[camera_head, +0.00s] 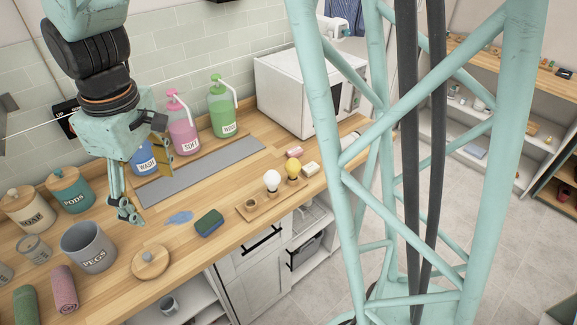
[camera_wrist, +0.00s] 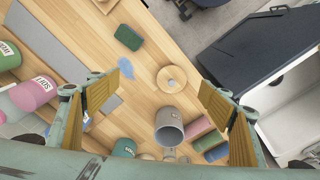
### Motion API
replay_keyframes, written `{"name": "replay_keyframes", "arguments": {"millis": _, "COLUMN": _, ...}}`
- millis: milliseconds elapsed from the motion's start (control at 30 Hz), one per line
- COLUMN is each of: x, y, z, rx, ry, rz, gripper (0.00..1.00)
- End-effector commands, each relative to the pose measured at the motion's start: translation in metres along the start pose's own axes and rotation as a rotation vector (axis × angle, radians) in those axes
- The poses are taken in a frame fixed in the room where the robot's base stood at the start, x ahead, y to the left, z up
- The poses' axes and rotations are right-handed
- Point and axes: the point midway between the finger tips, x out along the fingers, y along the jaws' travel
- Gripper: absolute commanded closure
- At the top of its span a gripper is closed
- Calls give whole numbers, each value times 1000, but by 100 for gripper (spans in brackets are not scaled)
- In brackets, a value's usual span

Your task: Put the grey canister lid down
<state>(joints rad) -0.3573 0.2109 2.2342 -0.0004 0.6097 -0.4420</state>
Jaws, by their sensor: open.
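The grey canister lid (camera_head: 150,261) is a round wooden disc with a small knob. It lies knob up on the wooden counter, beside the open grey PEGS canister (camera_head: 88,247) and near the counter's front edge. In the wrist view the lid (camera_wrist: 171,80) shows between my fingers, with the grey canister (camera_wrist: 169,126) below it in the picture. My gripper (camera_head: 147,192) is open and empty, raised above the counter. Its fingers (camera_wrist: 164,79) are spread wide and apart from the lid.
A green sponge (camera_head: 209,222) and a blue puddle (camera_head: 179,217) lie right of the lid. SOAP (camera_head: 28,208) and PODS (camera_head: 70,190) canisters stand behind. Rolled towels (camera_head: 64,289) are at left. Pump bottles (camera_head: 222,108) and a grey mat (camera_head: 200,172) are farther back.

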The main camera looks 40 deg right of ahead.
Motion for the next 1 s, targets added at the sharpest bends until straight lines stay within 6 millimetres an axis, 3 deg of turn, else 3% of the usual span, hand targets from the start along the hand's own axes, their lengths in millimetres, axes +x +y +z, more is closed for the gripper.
{"name": "replay_keyframes", "arguments": {"millis": 500, "x": -81, "y": 12, "z": 72, "rx": 192, "ry": 59, "rz": 36, "gripper": 27}}
{"name": "replay_keyframes", "arguments": {"millis": 1000, "x": -139, "y": 8, "z": 147, "rx": 377, "ry": 112, "rz": 67, "gripper": 27}}
